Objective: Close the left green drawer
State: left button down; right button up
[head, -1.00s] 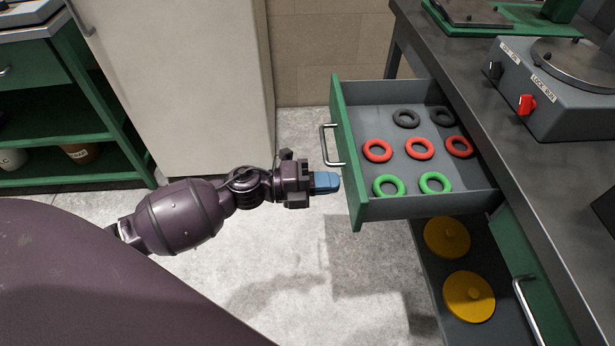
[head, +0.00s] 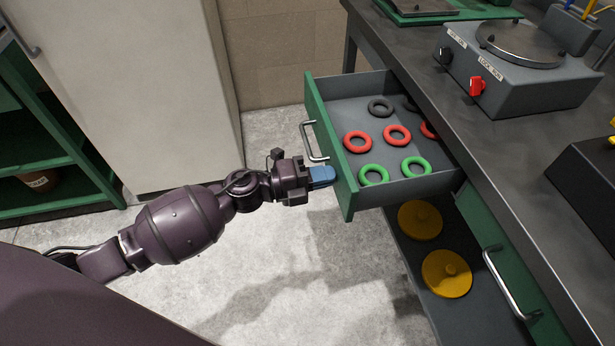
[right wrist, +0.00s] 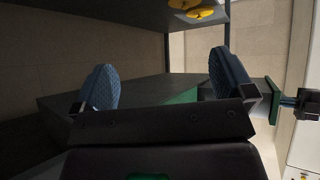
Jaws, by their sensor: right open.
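The left green drawer (head: 330,150) is pulled part way out from under the dark workbench, with its silver handle (head: 313,141) on the front. Black, red and green rings lie inside it; those at the right are partly hidden by the bench edge. My left gripper (head: 322,176) is just outside the drawer front, below the handle in the picture, with its blue fingertips at or very near the panel. Its finger gap is not clear. My right gripper (right wrist: 165,82) shows in the right wrist view, its two blue fingers wide apart with nothing between them.
A lower drawer or shelf holds yellow discs (head: 447,273), beside another green front with a silver handle (head: 510,284). A grey machine (head: 517,70) stands on the workbench (head: 480,150). A pale cabinet (head: 130,90) is at the left back. The floor around my left arm is clear.

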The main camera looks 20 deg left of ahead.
pick_arm(q)
send_near(429, 164)
jog(key=a, duration=0.1)
jog(key=s+a+r, duration=0.2)
jog(key=a, duration=0.1)
jog(key=shift+s+r+p, duration=0.25)
jog(key=shift+p, duration=0.05)
jog(key=x, duration=0.5)
jog(key=b+x, duration=0.1)
jog(key=x, duration=0.9)
jog(key=shift+a+f+b, duration=0.1)
jog(key=shift+f+b, duration=0.2)
jog(key=shift+w, duration=0.15)
jog(key=shift+d+r, duration=0.2)
jog(key=shift+r, duration=0.05)
jog(key=shift+r, duration=0.2)
jog(key=shift+a, duration=0.1)
